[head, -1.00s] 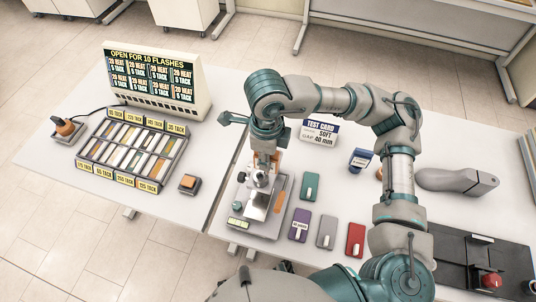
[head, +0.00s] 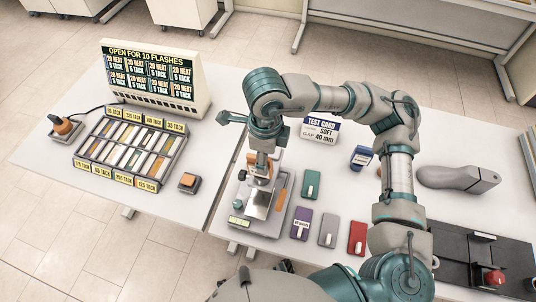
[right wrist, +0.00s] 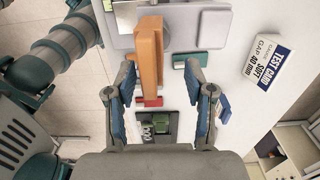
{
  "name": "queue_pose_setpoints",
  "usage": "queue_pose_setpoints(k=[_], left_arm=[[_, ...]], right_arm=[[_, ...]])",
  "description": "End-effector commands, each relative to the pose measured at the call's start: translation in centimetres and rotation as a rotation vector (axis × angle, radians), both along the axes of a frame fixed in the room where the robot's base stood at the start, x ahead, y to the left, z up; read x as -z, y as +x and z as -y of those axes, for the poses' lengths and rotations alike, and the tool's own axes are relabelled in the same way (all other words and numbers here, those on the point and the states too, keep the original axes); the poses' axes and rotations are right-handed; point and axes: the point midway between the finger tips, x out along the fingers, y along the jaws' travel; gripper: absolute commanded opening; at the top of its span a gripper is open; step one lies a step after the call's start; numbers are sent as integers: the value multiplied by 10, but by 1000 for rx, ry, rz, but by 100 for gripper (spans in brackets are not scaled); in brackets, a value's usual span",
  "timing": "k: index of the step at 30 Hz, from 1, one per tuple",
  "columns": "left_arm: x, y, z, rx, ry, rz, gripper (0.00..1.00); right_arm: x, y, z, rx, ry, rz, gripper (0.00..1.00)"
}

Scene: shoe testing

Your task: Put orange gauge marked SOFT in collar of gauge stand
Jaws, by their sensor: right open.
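The gauge stand (head: 263,205) stands near the left end of the right-hand table, with a bright metal plate and a grey base. My right gripper (right wrist: 163,85) is open above the stand, pointing down; in the head view (head: 261,170) its fingertips are hard to make out. An orange block-like piece (right wrist: 149,60) lies between its fingers in the wrist view, closer to the left finger, with a gap to the right one. Orange also shows at the stand's top (head: 276,162). I cannot read SOFT on it or tell whether it sits in the collar. My left gripper is out of view.
A test card (head: 320,129) reading SOFT, 40 mm stands behind. Green (head: 311,185), purple (head: 301,224), grey (head: 327,231) and red (head: 357,238) blocks lie right of the stand. A shoe last (head: 455,180) lies farther right. A sample tray (head: 133,150) is left.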

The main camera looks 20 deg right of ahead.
Motion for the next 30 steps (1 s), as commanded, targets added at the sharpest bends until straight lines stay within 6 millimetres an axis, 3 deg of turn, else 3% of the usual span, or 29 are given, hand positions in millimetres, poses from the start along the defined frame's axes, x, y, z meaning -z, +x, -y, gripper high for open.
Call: queue_pose_setpoints(k=[15, 21, 30], left_arm=[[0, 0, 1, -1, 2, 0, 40], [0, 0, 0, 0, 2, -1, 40], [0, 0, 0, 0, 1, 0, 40]], right_arm=[[-99, 0, 11, 2, 8, 3, 54], [-113, 0, 11, -1, 8, -1, 54], [-114, 0, 10, -1, 7, 0, 54]])
